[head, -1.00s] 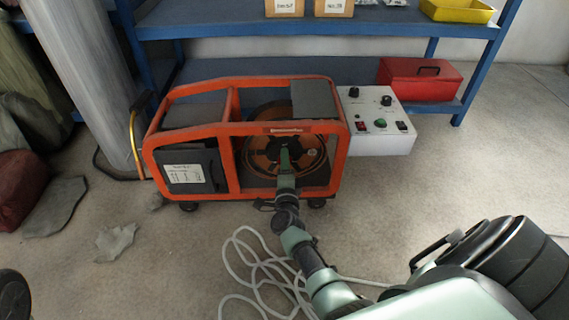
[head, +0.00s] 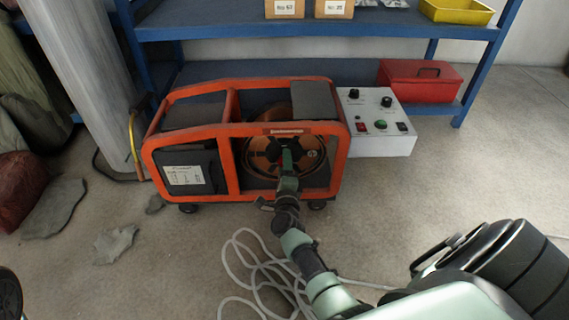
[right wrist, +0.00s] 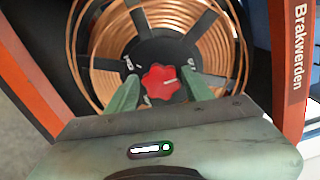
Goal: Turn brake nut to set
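The brake nut (right wrist: 162,83) is a red lobed knob with a small white mark, at the centre of the black hub (right wrist: 150,50) of a copper-coloured wire reel, in the right wrist view. White markings show on the hub around it. My right gripper (right wrist: 160,80) is open, with one green finger on each side of the nut and a visible gap on both sides. In the head view my right gripper (head: 287,158) reaches into the orange frame in front of the reel (head: 262,150) and hides the nut. My left gripper is not in view.
The orange-framed machine (head: 232,131) stands on small wheels on the floor. A white control box (head: 378,145) adjoins its right side. A blue shelf (head: 300,30) with a red toolbox (head: 420,80) is behind. A pale hose (head: 255,270) lies coiled in front.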

